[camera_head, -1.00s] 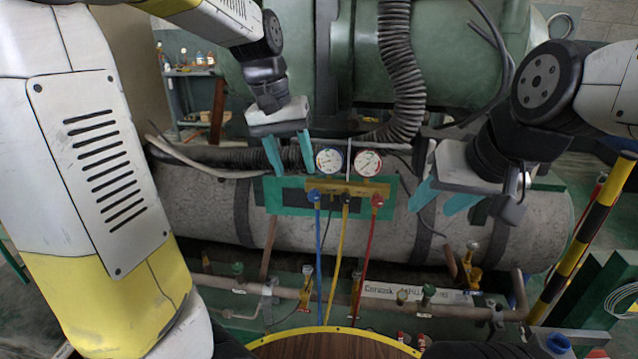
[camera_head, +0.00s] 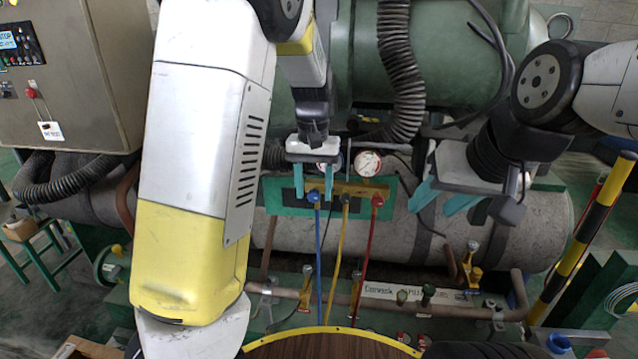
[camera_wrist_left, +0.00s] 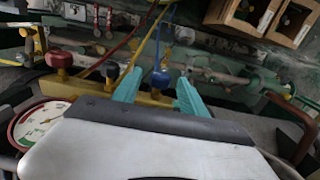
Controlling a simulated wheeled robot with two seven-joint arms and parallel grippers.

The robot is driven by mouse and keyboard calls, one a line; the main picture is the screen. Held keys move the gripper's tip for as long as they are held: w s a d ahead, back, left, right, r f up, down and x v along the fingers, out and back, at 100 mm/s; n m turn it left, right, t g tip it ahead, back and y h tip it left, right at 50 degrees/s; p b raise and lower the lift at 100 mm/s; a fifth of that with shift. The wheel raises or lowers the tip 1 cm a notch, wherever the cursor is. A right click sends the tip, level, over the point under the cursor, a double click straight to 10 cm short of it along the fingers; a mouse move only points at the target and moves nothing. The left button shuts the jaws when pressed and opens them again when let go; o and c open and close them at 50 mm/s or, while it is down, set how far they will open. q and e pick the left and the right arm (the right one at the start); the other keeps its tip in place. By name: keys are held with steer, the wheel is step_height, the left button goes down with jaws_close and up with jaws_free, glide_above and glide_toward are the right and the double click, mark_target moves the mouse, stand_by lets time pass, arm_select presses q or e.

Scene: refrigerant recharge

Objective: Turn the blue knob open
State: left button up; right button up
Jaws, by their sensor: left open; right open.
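The blue knob (camera_head: 313,196) sits on the left end of the brass manifold (camera_head: 350,190), with a blue hose running down below it. My left gripper (camera_head: 314,192) is open, its teal fingers pointing down with one on either side of the knob. In the left wrist view the blue knob (camera_wrist_left: 161,79) shows between the two open fingers (camera_wrist_left: 157,88), apart from both as far as I can tell. My right gripper (camera_head: 438,199) is open and empty, to the right of the manifold. The blue-side gauge is mostly hidden behind my left gripper.
A red-rimmed gauge (camera_head: 368,163) and a red knob (camera_head: 377,200) are at the manifold's right, close to the left gripper. A yellow hose (camera_head: 338,262) and a red hose (camera_head: 361,262) hang down. A ribbed black hose (camera_head: 398,70) passes behind.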

arm_select(q)
steer(key=shift+f, duration=0.2)
jaws_close()
